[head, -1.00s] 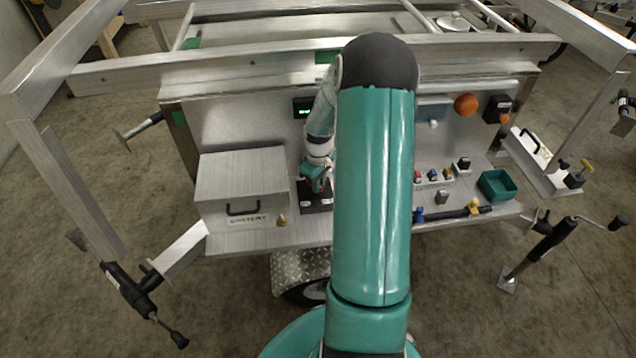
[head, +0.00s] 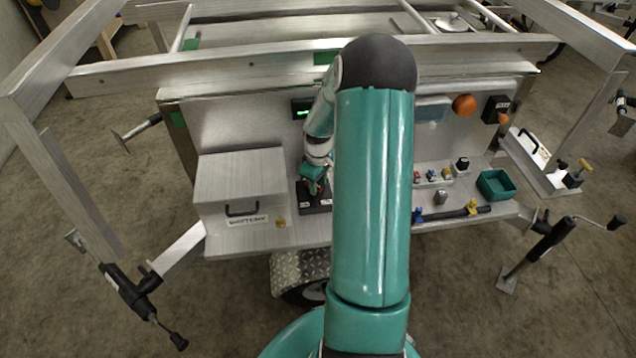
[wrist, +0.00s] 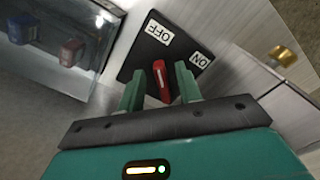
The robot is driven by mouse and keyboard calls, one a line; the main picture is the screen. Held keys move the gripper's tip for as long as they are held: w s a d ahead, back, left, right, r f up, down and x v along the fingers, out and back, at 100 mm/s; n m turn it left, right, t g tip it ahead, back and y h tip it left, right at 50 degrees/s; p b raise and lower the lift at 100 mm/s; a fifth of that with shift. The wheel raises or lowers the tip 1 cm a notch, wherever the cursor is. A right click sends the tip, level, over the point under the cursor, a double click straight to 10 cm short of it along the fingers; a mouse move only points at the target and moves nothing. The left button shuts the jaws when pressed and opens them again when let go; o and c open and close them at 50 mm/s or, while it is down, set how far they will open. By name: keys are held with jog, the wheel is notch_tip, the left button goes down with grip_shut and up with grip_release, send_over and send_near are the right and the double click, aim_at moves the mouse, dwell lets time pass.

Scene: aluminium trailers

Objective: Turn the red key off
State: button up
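The red key (wrist: 161,82) stands on a black switch plate (wrist: 150,55) with white OFF and ON labels in the wrist view. Its upper end points roughly toward the OFF label (wrist: 158,33), with the ON label (wrist: 200,59) to the right. My gripper (wrist: 160,86) has its two green fingers on either side of the key. A narrow gap shows beside the key, so the fingers look open around it. In the head view, my gripper (head: 314,183) is low over the black plate (head: 314,205); the key is mostly hidden there.
A metal battery box (head: 240,180) stands left of the plate. To the right are small coloured plugs (head: 433,175), a green tray (head: 496,185) and a black bar (head: 455,213). A display with a green light (head: 303,110) is on the panel behind.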

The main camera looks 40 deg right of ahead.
notch_tip(320, 180, up, 14)
dwell(0.6)
jog(key=shift+f, duration=0.1)
jog(key=s+a+r+m+t+h, duration=0.1)
jog(key=s+a+r+t+h, duration=0.15)
jog(key=a+r, duration=1.3)
jog(key=s+a+r+m+t+y, duration=0.1)
jog(key=s+a+r+t+y, duration=0.1)
jog(key=s+a, duration=1.1)
jog(key=shift+a+r+t, duration=0.35)
jog(key=shift+a+t, duration=0.2)
jog(key=shift+a, duration=0.85)
